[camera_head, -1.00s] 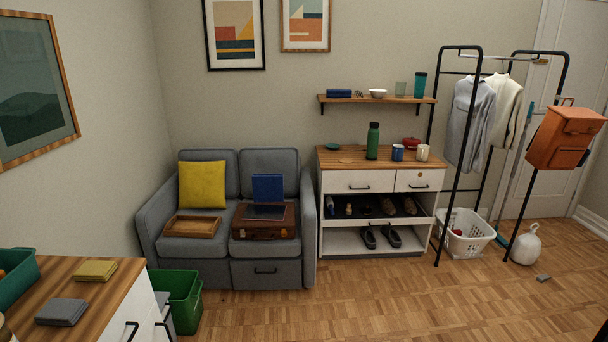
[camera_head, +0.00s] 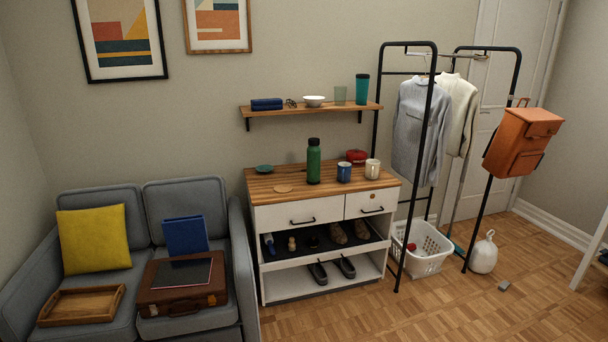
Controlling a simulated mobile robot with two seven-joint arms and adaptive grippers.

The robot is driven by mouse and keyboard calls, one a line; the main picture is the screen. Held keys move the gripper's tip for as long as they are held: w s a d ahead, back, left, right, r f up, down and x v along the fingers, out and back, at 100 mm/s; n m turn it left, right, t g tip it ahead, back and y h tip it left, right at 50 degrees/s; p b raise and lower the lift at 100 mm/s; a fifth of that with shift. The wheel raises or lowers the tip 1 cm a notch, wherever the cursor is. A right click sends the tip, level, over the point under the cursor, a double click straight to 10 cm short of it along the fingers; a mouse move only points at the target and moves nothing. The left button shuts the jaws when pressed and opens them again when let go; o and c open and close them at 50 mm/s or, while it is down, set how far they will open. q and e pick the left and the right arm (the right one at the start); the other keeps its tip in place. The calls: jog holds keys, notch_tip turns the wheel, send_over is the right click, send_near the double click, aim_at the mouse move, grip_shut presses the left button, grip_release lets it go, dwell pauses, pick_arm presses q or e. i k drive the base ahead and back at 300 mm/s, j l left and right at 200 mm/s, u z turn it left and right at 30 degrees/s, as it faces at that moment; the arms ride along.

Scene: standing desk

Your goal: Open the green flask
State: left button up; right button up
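The green flask (camera_head: 314,161) stands upright on the wooden top of the white shoe cabinet (camera_head: 262,187). It has a dark cap (camera_head: 313,142) on its top. A blue mug (camera_head: 344,172) and a cream mug (camera_head: 372,169) stand to its right, apart from it. Neither of my grippers shows in the head view, and nothing touches the flask.
A grey sofa (camera_head: 92,201) stands left of the cabinet. A wall shelf (camera_head: 320,110) hangs above the flask. A black clothes rack (camera_head: 411,200) with an orange backpack (camera_head: 524,140) stands at the right. The parquet floor in front of the cabinet is clear.

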aim_at(314, 153)
jog(key=i+z, duration=0.5)
jog(key=i, duration=0.9)
